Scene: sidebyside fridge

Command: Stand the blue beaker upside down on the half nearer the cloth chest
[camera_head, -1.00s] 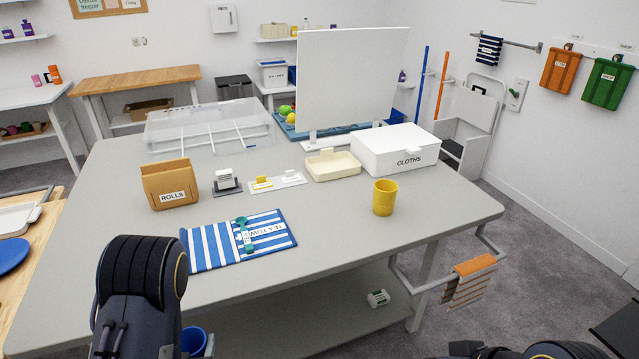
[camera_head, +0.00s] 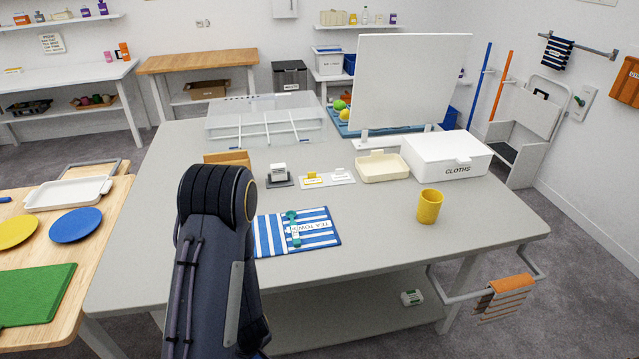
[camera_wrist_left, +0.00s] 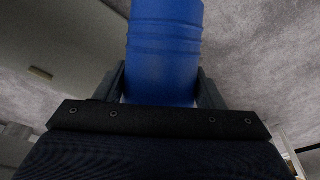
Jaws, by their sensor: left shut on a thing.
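The blue beaker (camera_wrist_left: 165,45) is between the fingers of my left gripper (camera_wrist_left: 161,88), which is shut on it in the left wrist view. I cannot tell which end of the beaker is its mouth. In the head view my left arm hides both gripper and beaker. A flat two-part plate (camera_head: 327,184) lies on the grey table, with a yellow tag on its left half and a white tag on its right half. The white cloth chest (camera_head: 447,157), marked CLOTHS, stands to the right. My right gripper is out of view.
A cream tray (camera_head: 383,168) sits between plate and chest. A yellow cup (camera_head: 429,206) stands near the front right. A striped tea towel (camera_head: 318,229) with a teal utensil lies in front. A clear divided box (camera_head: 265,120) and a white upright panel (camera_head: 408,85) stand behind.

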